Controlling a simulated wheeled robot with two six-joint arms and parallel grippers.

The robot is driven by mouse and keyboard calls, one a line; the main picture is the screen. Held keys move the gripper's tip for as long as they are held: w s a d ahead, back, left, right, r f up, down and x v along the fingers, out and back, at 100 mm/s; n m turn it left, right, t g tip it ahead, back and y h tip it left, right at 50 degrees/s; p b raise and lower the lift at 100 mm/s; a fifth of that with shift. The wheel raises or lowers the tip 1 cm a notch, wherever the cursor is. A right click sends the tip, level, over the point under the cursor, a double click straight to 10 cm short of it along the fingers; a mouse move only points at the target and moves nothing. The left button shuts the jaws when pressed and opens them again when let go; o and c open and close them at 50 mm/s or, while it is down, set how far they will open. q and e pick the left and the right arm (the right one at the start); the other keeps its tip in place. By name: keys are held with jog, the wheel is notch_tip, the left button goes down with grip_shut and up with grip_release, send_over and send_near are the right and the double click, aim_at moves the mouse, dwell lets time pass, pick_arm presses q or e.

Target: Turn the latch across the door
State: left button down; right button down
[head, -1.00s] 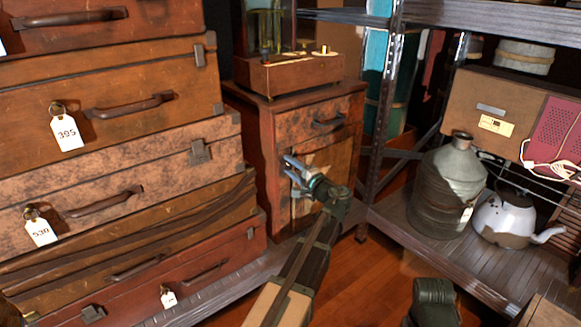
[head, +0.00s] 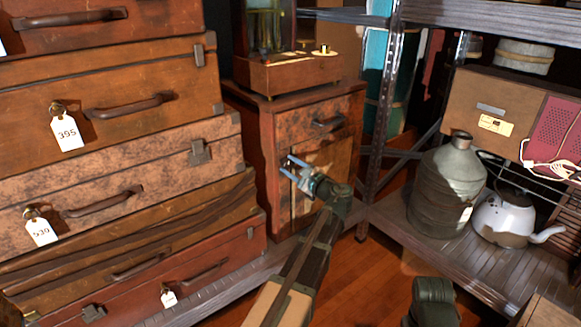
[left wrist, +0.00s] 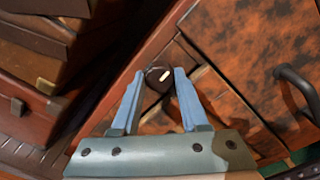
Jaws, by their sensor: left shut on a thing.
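The small cabinet (head: 261,172) stands between the suitcases and the metal rack, and its lower door (head: 325,165) is closed. The latch (left wrist: 160,81) is a small dark round knob with a pale bar, at the door's left edge in the left wrist view. My left gripper (head: 288,167) is at that edge in the head view. In the left wrist view its blue fingertips (left wrist: 158,73) are on either side of the latch, shut on it. In the head view the fingers largely hide the latch.
Stacked suitcases (head: 115,165) stand close on the left. A drawer handle (head: 328,124) juts out above the door. A metal rack (head: 376,130) on the right holds a grey can (head: 448,185) and a white kettle (head: 500,215). Wooden floor (head: 365,275) lies open in front.

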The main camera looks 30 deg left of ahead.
dwell(0.4)
pick_arm(q)
jog(key=shift+c, duration=2.1)
grip_release()
jog(key=v, duration=1.3)
jog(key=shift+s+d, duration=0.15)
jog(key=shift+d, duration=0.2)
jog(key=shift+p, duration=0.3)
